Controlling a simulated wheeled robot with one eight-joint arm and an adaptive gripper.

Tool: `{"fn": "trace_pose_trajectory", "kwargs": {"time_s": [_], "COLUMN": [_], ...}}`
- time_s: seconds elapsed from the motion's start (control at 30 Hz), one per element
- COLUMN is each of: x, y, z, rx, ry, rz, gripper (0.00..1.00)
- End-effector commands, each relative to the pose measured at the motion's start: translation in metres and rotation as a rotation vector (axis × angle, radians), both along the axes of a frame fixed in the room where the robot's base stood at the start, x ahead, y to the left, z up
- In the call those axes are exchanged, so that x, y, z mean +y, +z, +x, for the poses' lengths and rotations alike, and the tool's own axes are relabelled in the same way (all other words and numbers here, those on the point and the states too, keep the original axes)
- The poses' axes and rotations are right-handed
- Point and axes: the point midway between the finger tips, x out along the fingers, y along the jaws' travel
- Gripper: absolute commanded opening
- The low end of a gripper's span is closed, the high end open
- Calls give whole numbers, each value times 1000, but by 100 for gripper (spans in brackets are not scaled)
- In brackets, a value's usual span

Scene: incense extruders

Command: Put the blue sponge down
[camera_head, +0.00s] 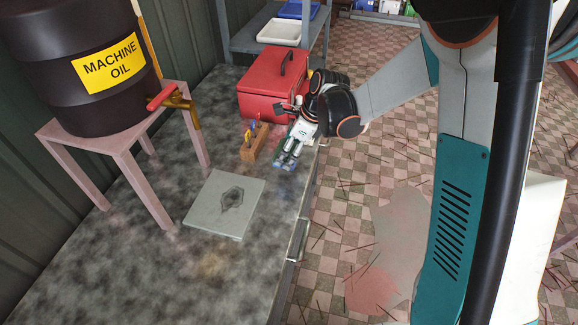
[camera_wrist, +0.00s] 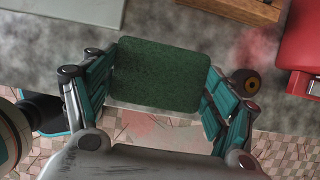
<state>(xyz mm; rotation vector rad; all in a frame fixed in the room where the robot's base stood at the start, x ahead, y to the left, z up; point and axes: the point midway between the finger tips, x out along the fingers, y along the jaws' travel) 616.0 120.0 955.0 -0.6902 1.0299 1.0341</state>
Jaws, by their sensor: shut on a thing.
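My gripper (camera_head: 287,158) is shut on the sponge, with its fingers at the left and right sides of it in the wrist view. The sponge shows a dark green, rough, rounded rectangular face (camera_wrist: 157,75) towards the wrist camera. In the head view a small bluish part of the sponge (camera_head: 284,166) shows under the fingers. The gripper points down over the right edge of the grey mottled bench (camera_head: 150,259). I cannot tell whether the sponge touches the bench top.
A black oil drum (camera_head: 80,75) stands on a pink stand (camera_head: 92,158) at left. Bare bench surrounds the plate.

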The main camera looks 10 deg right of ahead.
Motion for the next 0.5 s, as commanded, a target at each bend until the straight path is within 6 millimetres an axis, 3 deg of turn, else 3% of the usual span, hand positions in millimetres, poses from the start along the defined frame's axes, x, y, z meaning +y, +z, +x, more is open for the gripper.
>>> {"fn": "trace_pose_trajectory", "kwargs": {"time_s": [0.27,0.5], "x": [0,0], "y": [-21,-54], "z": [0,0], "rx": [0,0], "ry": [0,0], "rz": [0,0], "gripper": [52,52]}}
